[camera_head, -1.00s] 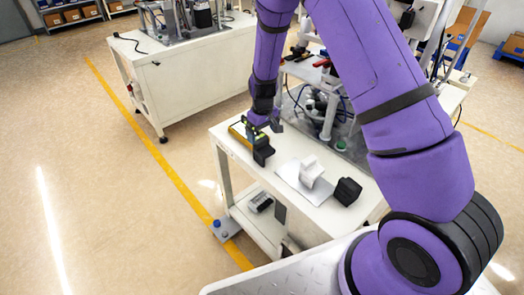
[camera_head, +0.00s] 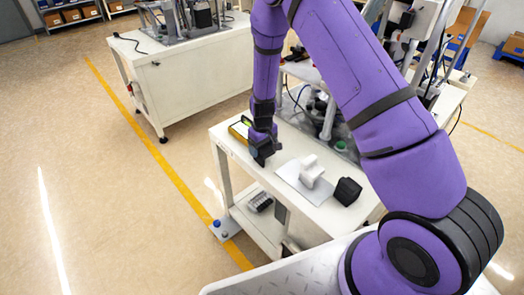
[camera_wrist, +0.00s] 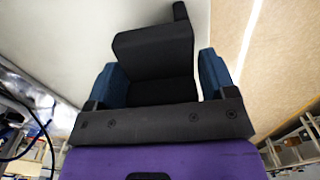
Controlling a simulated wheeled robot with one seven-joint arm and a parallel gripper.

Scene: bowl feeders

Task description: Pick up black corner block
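A black block (camera_head: 262,154), dark and blocky, is at the left end of the white cart top, under my gripper (camera_head: 264,143). In the wrist view the black block (camera_wrist: 155,60) fills the space between the two blue fingers of my gripper (camera_wrist: 162,80). A thin light gap shows between the block and the right finger. The left finger is very close to the block, and I cannot tell if it touches. The fingers are apart, around the block. Another black block (camera_head: 347,191) stands at the right on the cart top.
A white block (camera_head: 311,172) stands on a light plate (camera_head: 292,178) between the two black blocks. A yellow-and-black object (camera_head: 239,131) lies just left of my gripper. Machine fixtures with a clear tube (camera_head: 328,120) stand behind. Small items are on the lower shelf (camera_head: 260,202).

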